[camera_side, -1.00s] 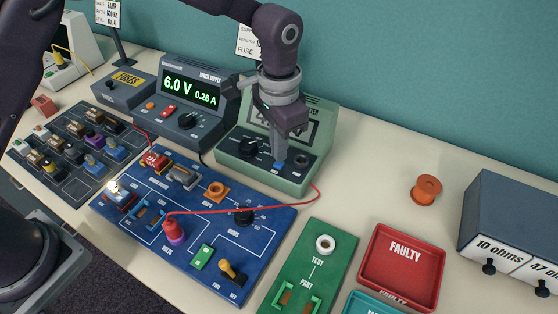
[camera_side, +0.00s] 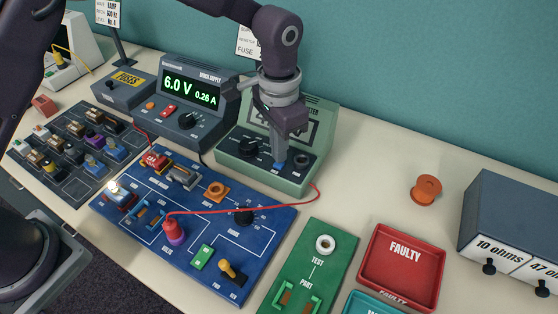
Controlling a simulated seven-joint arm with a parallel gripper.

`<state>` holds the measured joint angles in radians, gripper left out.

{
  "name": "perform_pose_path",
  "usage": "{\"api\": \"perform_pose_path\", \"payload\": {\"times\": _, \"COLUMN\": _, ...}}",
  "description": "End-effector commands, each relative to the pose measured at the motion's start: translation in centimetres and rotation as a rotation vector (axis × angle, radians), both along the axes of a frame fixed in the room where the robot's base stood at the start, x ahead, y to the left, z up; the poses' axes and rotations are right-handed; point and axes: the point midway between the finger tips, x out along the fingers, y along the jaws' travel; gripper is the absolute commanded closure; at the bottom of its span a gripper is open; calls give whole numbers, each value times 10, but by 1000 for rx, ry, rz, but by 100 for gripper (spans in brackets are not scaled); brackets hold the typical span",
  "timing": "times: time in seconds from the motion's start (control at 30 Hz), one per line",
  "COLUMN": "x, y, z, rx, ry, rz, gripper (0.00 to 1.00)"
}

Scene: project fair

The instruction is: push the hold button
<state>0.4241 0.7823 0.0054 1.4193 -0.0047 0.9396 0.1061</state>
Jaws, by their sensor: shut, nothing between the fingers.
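The green multimeter (camera_side: 228,161) stands behind the blue circuit board, its screen largely hidden behind my arm. On its front panel are a black dial (camera_side: 250,147), a small blue button (camera_side: 279,167) and a dark round socket (camera_side: 301,161). The button's label is too small to read. My gripper (camera_side: 281,160) points down at the panel, shut and empty, with its fingertips right at the blue button. I cannot tell whether the tips touch the button or press it.
A bench supply (camera_side: 190,104) reading 6.0 V and 0.26 A stands to the left. The blue circuit board (camera_side: 190,262) with a red lead lies in front. A green test board (camera_side: 328,267), a red FAULTY tray (camera_side: 402,262) and an orange spool (camera_side: 426,188) lie to the right.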

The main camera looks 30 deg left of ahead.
Motion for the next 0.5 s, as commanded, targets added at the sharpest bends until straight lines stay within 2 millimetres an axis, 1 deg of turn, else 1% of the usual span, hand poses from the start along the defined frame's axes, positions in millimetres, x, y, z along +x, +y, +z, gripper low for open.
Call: {"api": "perform_pose_path", "payload": {"times": 0.5, "x": 0, "y": 0, "z": -6, "rx": 0, "ry": 1, "rz": 0, "gripper": 100}}
